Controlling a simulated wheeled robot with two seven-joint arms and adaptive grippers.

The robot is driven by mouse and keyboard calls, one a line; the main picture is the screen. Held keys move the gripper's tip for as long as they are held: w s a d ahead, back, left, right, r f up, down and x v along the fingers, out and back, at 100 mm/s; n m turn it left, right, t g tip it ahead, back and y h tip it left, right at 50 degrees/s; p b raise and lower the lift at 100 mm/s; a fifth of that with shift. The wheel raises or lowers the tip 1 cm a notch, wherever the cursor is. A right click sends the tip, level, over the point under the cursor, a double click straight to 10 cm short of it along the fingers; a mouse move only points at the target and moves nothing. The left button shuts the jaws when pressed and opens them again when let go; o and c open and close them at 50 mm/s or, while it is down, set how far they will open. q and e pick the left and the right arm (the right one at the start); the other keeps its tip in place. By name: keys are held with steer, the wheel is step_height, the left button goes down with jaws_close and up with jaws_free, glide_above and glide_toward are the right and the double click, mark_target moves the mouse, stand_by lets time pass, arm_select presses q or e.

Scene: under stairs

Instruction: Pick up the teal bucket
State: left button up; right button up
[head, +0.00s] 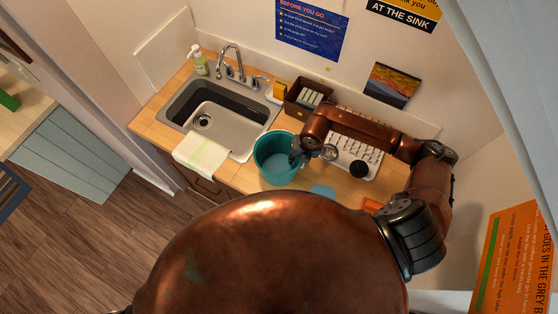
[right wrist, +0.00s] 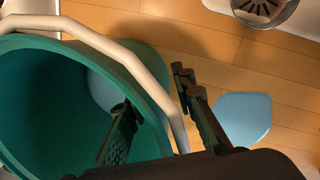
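The teal bucket (head: 268,177) stands upright on the wooden counter, just right of the sink, with something light blue inside. Its wide opening fills the left of the right wrist view (right wrist: 40,100), with a pale handle (right wrist: 130,55) lying along the rim. My right gripper (head: 297,156) is at the bucket's right side. In the right wrist view its fingers (right wrist: 160,112) are apart, one inside the bucket and one outside, with the rim and handle between them. Gaps show beside the wall, so it is open. My left gripper is not in view.
A sink (head: 225,116) with a striped towel (head: 201,156) is left of the bucket. A brown box (head: 306,97), a white rack (head: 360,158), a metal strainer (head: 329,152) and a flat light blue piece (head: 323,191) are close by on the counter.

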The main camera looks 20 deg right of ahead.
mark_target(267, 172)
jaws_close()
steer(key=shift+r, duration=0.2)
stand_by(0.6)
steer(key=shift+w+r+b, duration=0.1)
steer(key=shift+r+b, duration=0.65)
steer(key=shift+r, duration=0.3)
steer(key=shift+s+a+r+b, duration=0.8)
steer(key=shift+a+r, duration=0.95)
steer(key=shift+a, duration=0.45)
steer(key=shift+s+a+r+b, duration=0.6)
steer(key=shift+s+a+r, duration=0.25)
steer(key=shift+a+r, duration=1.15)
steer(key=shift+s+a+r+b, duration=0.8)
steer(key=shift+a+r, duration=0.75)
steer(key=shift+a, duration=0.8)
steer(key=shift+s, duration=0.1)
